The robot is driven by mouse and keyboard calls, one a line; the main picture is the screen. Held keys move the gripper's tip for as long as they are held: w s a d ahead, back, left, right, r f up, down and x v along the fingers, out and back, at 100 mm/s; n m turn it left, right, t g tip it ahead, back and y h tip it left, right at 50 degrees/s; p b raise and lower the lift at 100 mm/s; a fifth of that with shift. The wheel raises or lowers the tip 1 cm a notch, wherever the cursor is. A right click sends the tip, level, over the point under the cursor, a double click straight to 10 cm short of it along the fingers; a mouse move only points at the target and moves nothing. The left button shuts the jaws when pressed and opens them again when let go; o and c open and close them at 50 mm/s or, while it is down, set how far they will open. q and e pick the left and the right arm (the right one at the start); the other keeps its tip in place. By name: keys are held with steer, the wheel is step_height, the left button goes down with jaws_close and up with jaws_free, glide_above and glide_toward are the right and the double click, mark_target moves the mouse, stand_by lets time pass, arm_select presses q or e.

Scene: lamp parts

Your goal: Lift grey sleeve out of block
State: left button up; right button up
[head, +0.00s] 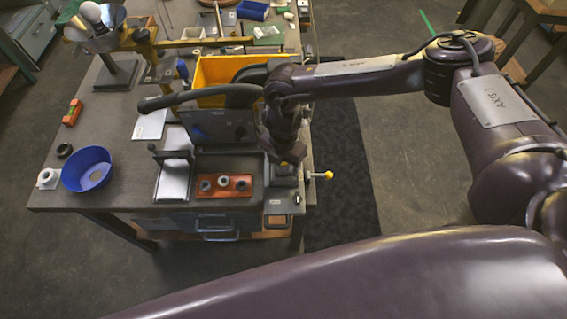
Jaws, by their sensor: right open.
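An orange-brown block (224,194) lies on the front part of the bench. Small round grey parts sit in its top. The middle one looks like a light grey sleeve (223,181), with darker round parts to either side. They are too small to tell apart surely. My right gripper (286,172) hangs from the arm coming in from the right. It is open, pointing down to the right of the block and apart from it. Its fingertips are small and partly lost against the dark metal below. My left gripper is not in view.
A yellow bin (212,75) and a dark upright plate (220,127) stand behind the block. A blue bowl (88,182), a dark ring (64,150) and a white part (47,178) are at left. Bare bench (115,135) shows left of centre.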

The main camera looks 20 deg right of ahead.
steer(key=c, duration=1.1)
steer(key=shift+r, duration=0.15)
